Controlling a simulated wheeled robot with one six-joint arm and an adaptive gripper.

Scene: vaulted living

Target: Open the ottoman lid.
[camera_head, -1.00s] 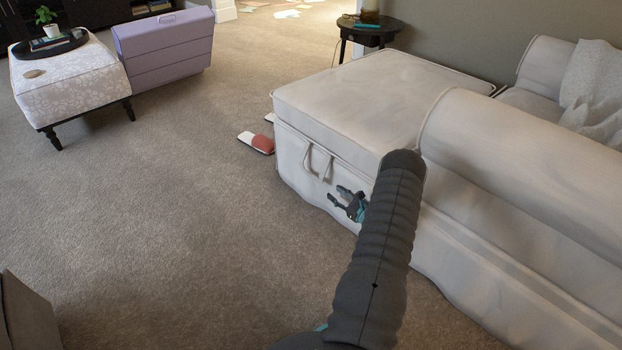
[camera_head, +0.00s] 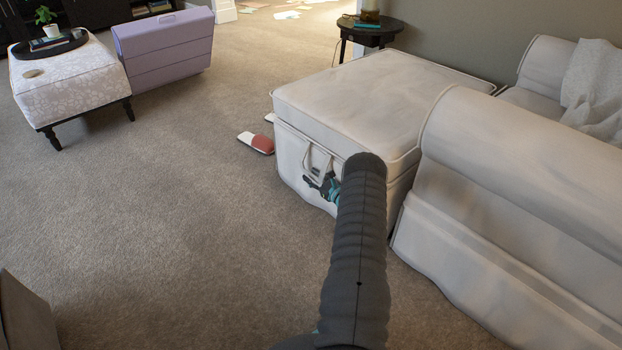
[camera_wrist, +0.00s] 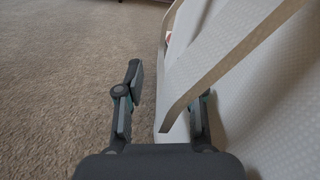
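The pale ottoman (camera_head: 300,178) stands beside the sofa, and its lid (camera_head: 345,100) lies flat and closed on top. A strap handle (camera_head: 318,160) hangs in a loop from the lid's front edge. My gripper (camera_head: 322,186) is at the ottoman's front face, by the lower end of the strap, partly hidden behind my arm. In the wrist view, my gripper (camera_wrist: 166,90) has its fingers apart. A strap band (camera_wrist: 225,75) with tan edges reaches down between the fingers, close to the right one. I cannot tell whether the fingers touch it.
The sofa (camera_head: 520,165) stands to the right of the ottoman. A red-and-white slipper (camera_head: 256,142) lies on the carpet left of it. A side table (camera_head: 370,35) is behind. A patterned footstool (camera_head: 70,80) and purple case (camera_head: 165,45) stand at far left. Open carpet lies between.

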